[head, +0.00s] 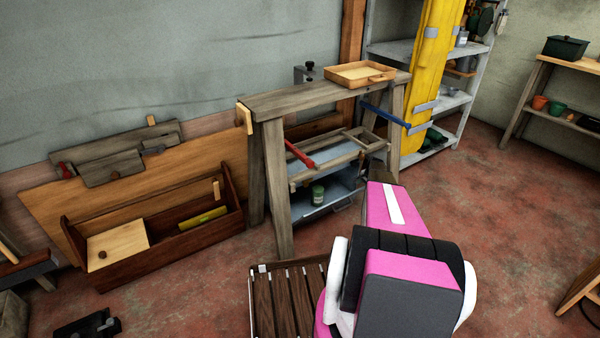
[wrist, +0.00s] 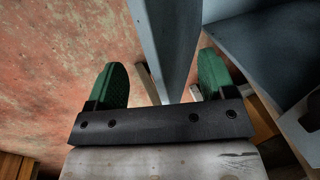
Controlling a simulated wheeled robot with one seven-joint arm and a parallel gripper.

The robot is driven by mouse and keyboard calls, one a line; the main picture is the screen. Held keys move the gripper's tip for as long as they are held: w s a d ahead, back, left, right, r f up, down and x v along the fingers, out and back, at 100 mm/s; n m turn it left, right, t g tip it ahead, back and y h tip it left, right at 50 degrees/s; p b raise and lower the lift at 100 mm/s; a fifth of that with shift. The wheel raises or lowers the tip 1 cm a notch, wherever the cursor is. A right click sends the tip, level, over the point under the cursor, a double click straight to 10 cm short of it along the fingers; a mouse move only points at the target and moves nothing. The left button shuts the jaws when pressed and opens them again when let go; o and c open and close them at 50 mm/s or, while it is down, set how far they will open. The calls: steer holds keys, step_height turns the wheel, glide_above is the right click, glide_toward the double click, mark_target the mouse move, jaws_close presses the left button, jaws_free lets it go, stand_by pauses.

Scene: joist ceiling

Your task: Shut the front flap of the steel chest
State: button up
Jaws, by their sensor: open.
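The steel chest, a blue-grey metal box (head: 340,188), sits under the wooden sawhorse in the head view, partly hidden by its legs and my arm. Its front flap cannot be told apart clearly there. In the wrist view my gripper (wrist: 163,84) has its two green fingers spread apart. A narrow blue-grey metal panel (wrist: 168,40), possibly the flap, runs between the fingers. I cannot tell whether it touches them. More blue-grey metal (wrist: 275,50) with a dark recess shows at the right. In the head view my fingers are hidden by my pink arm.
The sawhorse (head: 300,98) carries an orange tray (head: 360,74). A red-handled tool (head: 299,154) and a green jar (head: 318,195) are beneath its top. A wooden toolbox (head: 165,255) stands left, and a slatted wooden piece (head: 287,300) lies in front. Red floor is open at right.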

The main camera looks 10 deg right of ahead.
steer(key=shift+r, duration=0.1)
stand_by(0.3)
steer(key=v, duration=0.7)
steer(key=shift+s+r, duration=0.15)
steer(key=shift+r, duration=0.2)
steer(key=shift+d, duration=0.1)
